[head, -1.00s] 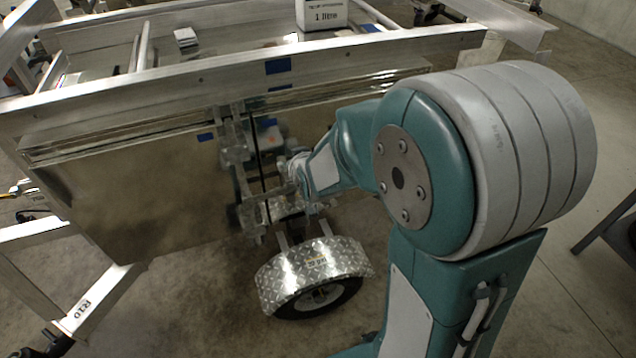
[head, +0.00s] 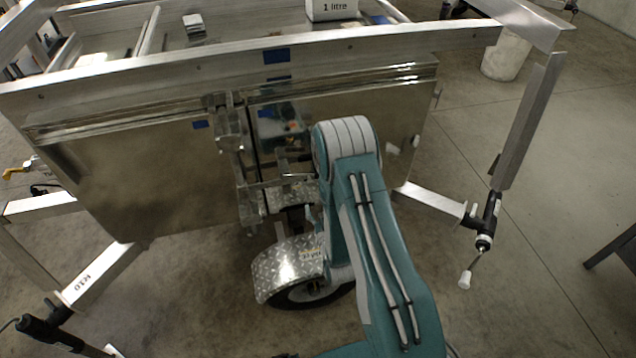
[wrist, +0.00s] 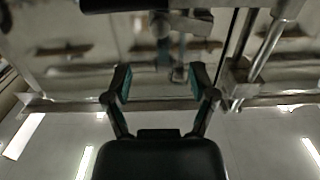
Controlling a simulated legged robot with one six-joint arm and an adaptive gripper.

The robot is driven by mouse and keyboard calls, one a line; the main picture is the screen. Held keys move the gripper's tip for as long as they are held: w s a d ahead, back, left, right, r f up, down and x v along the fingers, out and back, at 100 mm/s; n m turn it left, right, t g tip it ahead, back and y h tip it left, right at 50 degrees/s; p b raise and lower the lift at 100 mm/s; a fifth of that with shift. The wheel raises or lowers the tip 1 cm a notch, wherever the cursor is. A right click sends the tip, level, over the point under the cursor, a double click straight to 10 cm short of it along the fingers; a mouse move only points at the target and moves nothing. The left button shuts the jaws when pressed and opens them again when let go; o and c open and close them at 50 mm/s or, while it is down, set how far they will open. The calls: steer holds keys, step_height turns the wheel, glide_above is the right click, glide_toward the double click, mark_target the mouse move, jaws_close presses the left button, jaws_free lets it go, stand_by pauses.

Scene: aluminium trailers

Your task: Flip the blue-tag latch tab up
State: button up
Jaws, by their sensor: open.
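Blue tags show in the head view, one on the trailer's top rail (head: 277,56) and one on the left metal panel (head: 200,124). Latch hardware (head: 234,142) with upright bars stands at the seam between the two shiny panels, near these tags. Which part is the latch tab, and whether it is up or down, I cannot tell. In the wrist view my gripper (wrist: 161,84) is open and empty, its two fingers apart in front of the shiny panel. A bar with a bracket (wrist: 236,82) is right of the fingers. My arm hides the gripper in the head view.
A wheel with a checker-plate fender (head: 288,268) is below the panels. A white box marked "1 litre" (head: 332,10) sits on the trailer. A stand leg with a crank (head: 486,225) is at right.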

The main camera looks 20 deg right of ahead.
mark_target(311, 185)
steer(key=w, duration=0.9)
steer(key=shift+w+d+f, duration=0.15)
steer(key=shift+w+f, duration=0.2)
steer(key=shift+f, duration=0.05)
steer(key=shift+w, duration=0.15)
steer(key=shift+a, duration=0.25)
steer(key=c, duration=0.3)
steer(key=shift+d, duration=0.15)
jaws_close()
